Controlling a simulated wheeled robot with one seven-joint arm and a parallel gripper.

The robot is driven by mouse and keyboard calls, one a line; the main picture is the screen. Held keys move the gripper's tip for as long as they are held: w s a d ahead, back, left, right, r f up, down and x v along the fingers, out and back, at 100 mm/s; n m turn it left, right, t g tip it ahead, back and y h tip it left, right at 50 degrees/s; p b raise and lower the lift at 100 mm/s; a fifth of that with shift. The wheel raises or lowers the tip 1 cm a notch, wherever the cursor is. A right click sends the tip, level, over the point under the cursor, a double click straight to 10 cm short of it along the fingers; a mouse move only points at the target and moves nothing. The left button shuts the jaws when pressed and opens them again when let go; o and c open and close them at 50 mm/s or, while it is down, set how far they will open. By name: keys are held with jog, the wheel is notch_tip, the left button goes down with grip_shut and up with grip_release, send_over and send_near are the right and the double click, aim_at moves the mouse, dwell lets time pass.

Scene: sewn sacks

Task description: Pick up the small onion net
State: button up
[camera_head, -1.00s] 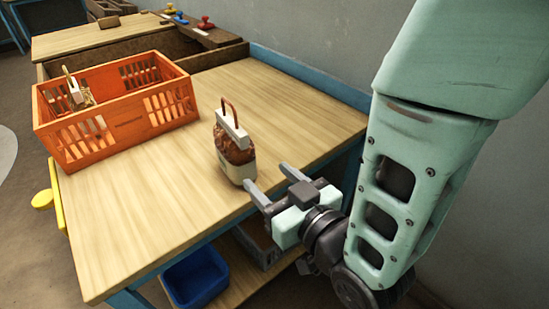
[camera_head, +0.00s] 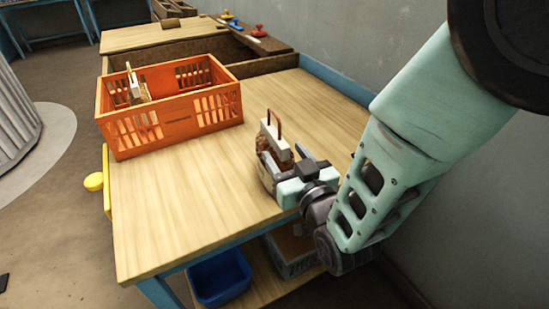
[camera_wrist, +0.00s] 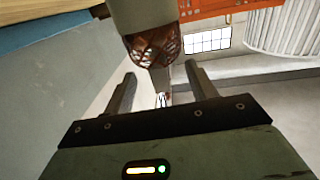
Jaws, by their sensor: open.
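A small net of brown onions (camera_head: 268,156) stands upright on the wooden table, with a pale band at its base, a white bar on top and a brown loop handle. In the wrist view the net (camera_wrist: 155,48) appears upside down, its brown mesh just ahead of the fingertips and between their lines. My gripper (camera_head: 284,164) is open and at the net's near right side, its body partly hiding the net. In the wrist view my gripper (camera_wrist: 160,72) has nothing clamped between its fingers. I cannot tell whether a finger touches the net.
An orange crate (camera_head: 175,124) stands at the back left of the table, with a similar white-topped item (camera_head: 135,85) inside. A wooden trough and coloured knobs lie behind. A blue bin (camera_head: 220,278) sits on the shelf below. The table's front left is clear.

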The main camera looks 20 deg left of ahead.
aim_at(277, 144)
jog(key=p+x, duration=0.1)
jog(key=x, duration=0.4)
jog(key=shift+f, duration=0.15)
